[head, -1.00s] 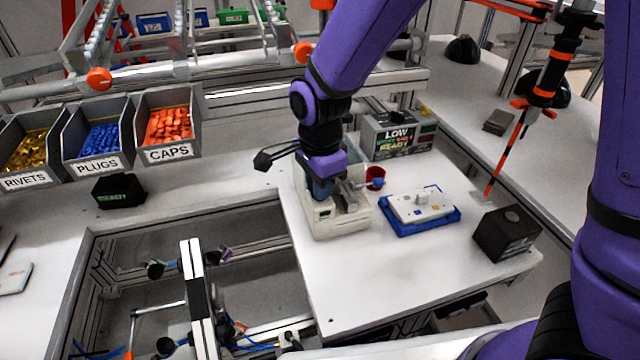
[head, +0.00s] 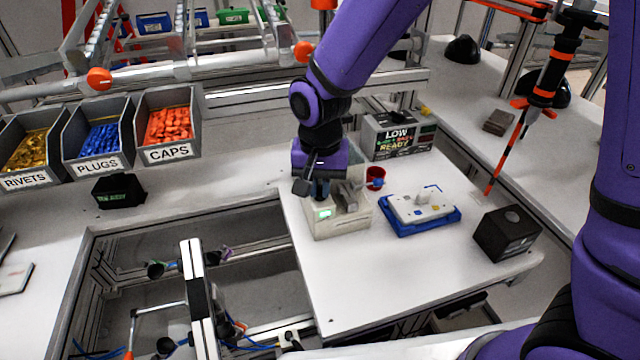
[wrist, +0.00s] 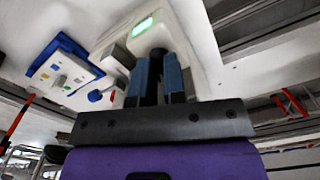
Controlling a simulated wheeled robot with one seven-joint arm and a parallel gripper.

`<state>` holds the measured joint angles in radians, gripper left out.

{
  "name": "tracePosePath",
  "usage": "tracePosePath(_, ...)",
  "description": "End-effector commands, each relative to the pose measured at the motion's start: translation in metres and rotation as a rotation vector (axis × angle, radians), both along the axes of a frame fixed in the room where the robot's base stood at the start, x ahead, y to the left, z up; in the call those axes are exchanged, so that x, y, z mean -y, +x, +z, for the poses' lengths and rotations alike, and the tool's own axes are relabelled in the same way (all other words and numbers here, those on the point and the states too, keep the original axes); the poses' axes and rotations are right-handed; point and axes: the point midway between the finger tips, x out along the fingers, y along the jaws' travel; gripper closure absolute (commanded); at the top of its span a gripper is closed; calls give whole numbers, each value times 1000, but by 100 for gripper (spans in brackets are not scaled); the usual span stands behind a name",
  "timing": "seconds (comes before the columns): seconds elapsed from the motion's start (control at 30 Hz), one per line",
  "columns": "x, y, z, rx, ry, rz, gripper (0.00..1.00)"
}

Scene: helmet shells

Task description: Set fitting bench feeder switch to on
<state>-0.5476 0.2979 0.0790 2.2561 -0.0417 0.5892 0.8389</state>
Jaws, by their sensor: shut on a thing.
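The bench feeder (head: 350,222) is a cream-white machine on the white bench, with a grey metal chute and a small display (head: 325,213) lit bright green. The lit display also shows in the wrist view (wrist: 143,27). My gripper (head: 319,190) is at the feeder's left top, pointing down. In the wrist view its two blue fingers (wrist: 161,72) are close together with a dark switch knob (wrist: 158,54) between them. The knob is mostly hidden by the fingers, so its exact setting cannot be read. In the head view my wrist hides it.
A sign box (head: 398,137) reading LOW and READY stands behind. Part bins (head: 168,125) are at left; an open frame gap lies in front.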

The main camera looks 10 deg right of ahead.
Motion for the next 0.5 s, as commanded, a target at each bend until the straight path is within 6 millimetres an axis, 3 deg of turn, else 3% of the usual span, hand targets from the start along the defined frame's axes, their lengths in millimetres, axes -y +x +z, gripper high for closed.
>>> tracePosePath(0.5,-1,1,1,2,2,332,100)
